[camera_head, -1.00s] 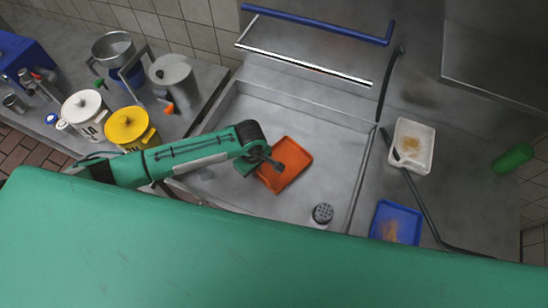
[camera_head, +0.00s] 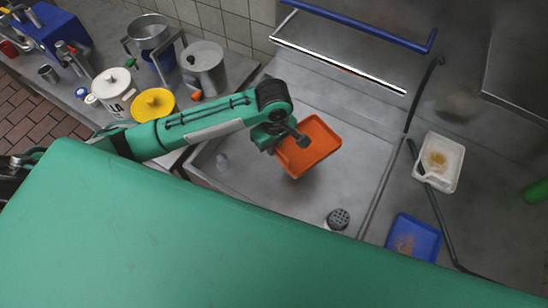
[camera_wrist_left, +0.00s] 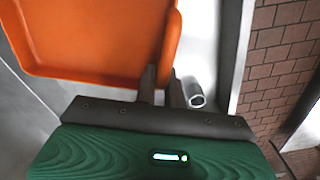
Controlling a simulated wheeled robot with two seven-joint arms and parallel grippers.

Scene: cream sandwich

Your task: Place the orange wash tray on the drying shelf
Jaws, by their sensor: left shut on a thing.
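The orange wash tray (camera_head: 318,143) is held over the sink basin in the head view. In the left wrist view the tray (camera_wrist_left: 95,35) fills the upper left, with its rim between the fingers. My left gripper (camera_head: 290,139) is shut on the tray's near left edge. Its fingers also show in the wrist view (camera_wrist_left: 162,80). A wall rack with a blue bar (camera_head: 360,25) and a pale steel bar (camera_head: 340,68) is above the back of the sink, apart from the tray; I take it as the drying shelf. My right gripper is not in view.
The sink basin (camera_head: 262,190) has a perforated drain piece (camera_head: 338,218). A white tray (camera_head: 439,161) and a blue tray (camera_head: 413,237) lie on the right counter, with a dark hose (camera_head: 433,205). Pots and a yellow-lidded bucket (camera_head: 153,104) stand left. A green surface fills the foreground.

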